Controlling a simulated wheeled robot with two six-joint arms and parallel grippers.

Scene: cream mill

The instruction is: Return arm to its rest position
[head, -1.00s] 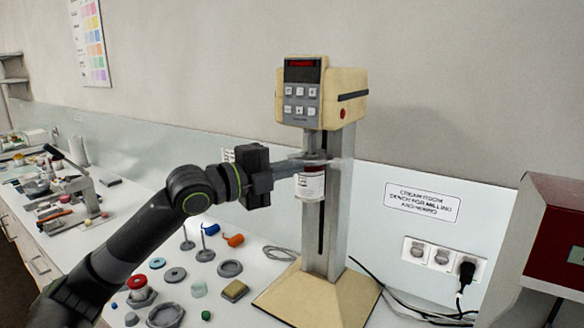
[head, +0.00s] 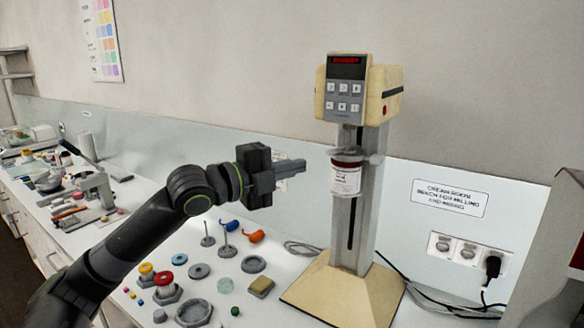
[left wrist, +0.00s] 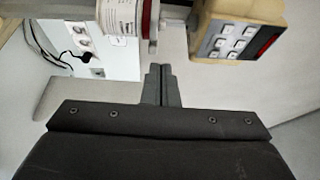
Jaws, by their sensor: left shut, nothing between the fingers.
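My left gripper (head: 303,165) comes in from the left in the head view, raised above the bench. Its fingers are together with nothing between them. They point right, at the cream mill (head: 352,90), and stop a short gap left of its jar. The jar (head: 346,176), white-labelled with a dark red band, sits on the mill's column under the control head. In the left wrist view my shut fingers (left wrist: 160,84) stand apart from the jar (left wrist: 120,18) and the mill's keypad head (left wrist: 235,35). My right gripper is not in view.
The mill's beige base (head: 345,292) stands on the white bench. Discs, rings, stirrers and small pots lie below my left arm. A tan block (head: 261,286) lies left of the base. Cables run to a wall socket (head: 468,252) at the right. A grey box edge is at far right.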

